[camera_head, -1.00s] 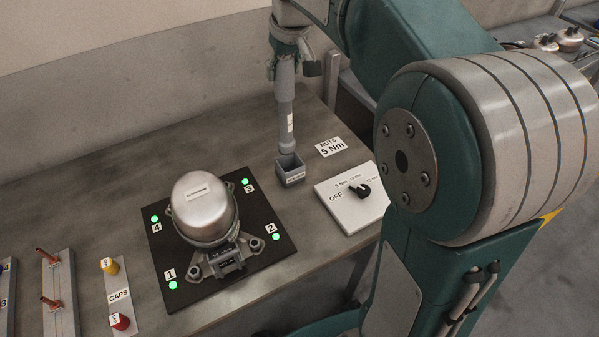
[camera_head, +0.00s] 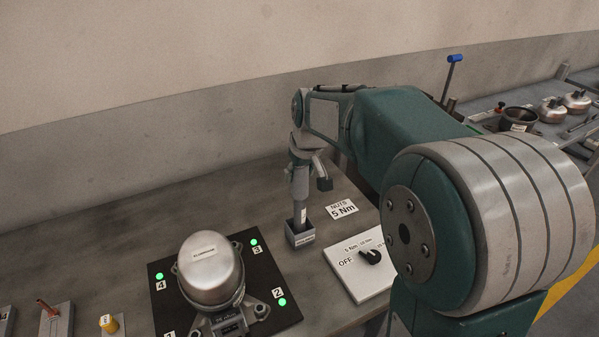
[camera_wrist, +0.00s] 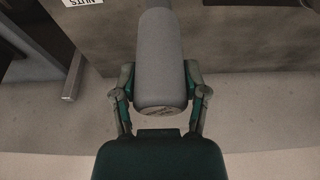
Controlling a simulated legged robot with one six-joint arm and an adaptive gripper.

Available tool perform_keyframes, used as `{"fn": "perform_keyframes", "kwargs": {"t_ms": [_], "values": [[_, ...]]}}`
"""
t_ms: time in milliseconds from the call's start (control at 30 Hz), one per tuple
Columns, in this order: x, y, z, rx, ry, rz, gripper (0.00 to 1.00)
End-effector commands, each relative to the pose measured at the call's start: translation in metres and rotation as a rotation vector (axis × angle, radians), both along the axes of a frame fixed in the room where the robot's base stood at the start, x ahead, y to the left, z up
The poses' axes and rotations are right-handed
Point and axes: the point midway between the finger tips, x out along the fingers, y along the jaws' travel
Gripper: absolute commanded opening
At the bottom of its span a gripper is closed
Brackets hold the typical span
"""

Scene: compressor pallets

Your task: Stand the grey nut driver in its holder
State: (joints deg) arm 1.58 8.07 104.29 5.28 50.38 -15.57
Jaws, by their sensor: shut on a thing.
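The grey nut driver (camera_head: 301,206) is upright, and its lower end is inside the mouth of the small grey box holder (camera_head: 300,238) on the bench. How deep it sits is hidden by the holder's walls. My gripper (camera_head: 300,165) is above the holder, shut on the upper part of the driver. In the wrist view, my gripper's fingers (camera_wrist: 160,80) press on both sides of the thick grey driver body (camera_wrist: 160,50). The holder is not visible in the wrist view.
A compressor (camera_head: 211,270) stands on a black plate (camera_head: 166,293) with green lights, left of the holder. A "NUTS 5 Nm" label (camera_head: 342,209) and a white switch box (camera_head: 362,265) lie to the right. Bare bench lies behind the compressor.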

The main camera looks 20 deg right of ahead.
Motion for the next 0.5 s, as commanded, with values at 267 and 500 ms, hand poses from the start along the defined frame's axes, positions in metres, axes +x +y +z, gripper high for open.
{"fn": "perform_keyframes", "kwargs": {"t_ms": [267,500], "values": [[0.0003,0.0003,-0.0019,0.0,0.001,0.0,0.89],[0.0004,0.0002,-0.0019,0.0,0.001,0.0,0.92]]}}
